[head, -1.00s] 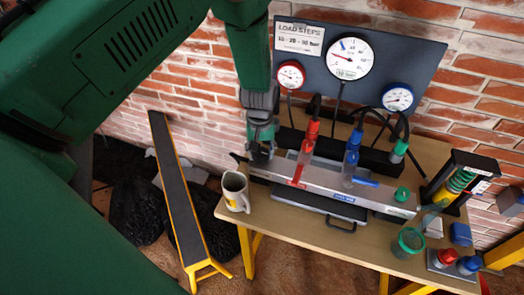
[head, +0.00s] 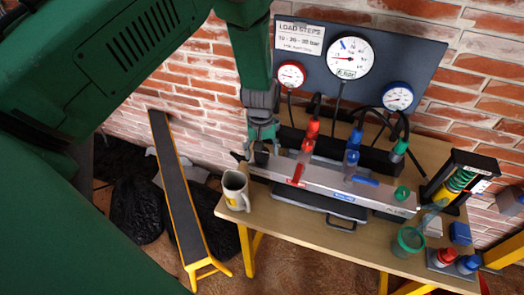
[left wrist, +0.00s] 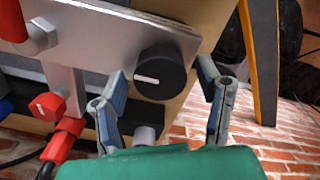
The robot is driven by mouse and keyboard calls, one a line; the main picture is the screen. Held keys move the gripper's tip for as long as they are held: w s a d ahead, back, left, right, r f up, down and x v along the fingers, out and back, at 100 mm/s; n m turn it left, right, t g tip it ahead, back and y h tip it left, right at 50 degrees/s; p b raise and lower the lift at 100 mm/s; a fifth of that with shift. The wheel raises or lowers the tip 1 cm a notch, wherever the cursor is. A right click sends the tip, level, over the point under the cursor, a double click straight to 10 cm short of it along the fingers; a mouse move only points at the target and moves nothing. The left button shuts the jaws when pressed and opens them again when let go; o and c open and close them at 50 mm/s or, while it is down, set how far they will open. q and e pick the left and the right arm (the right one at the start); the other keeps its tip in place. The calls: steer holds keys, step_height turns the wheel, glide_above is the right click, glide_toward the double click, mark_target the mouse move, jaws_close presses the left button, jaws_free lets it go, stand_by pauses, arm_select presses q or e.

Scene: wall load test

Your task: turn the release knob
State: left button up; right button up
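The release knob (left wrist: 160,74) is a round black knob with a white mark, on the end of the silver bar (left wrist: 110,32) in the left wrist view. My left gripper (left wrist: 161,84) is open there, with one finger on each side of the knob and visible gaps to it. Whether the fingertips reach the knob's depth I cannot tell. In the head view my left gripper (head: 264,146) is over the left end of the silver bar (head: 335,184) and largely covers the knob. My right gripper is not in view.
A red-handled valve (head: 304,155) and a blue-handled valve (head: 351,160) stand on the bar. A mug (head: 235,190) is at the table's left edge, close to my gripper. Gauges (head: 349,55) hang on the panel behind. A spring unit (head: 455,182) stands at the right.

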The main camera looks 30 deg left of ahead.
arm_select(q)
steer(key=shift+r, duration=0.4)
step_height(320, 180, up, 11)
stand_by(0.5)
steer(key=shift+s, duration=0.1)
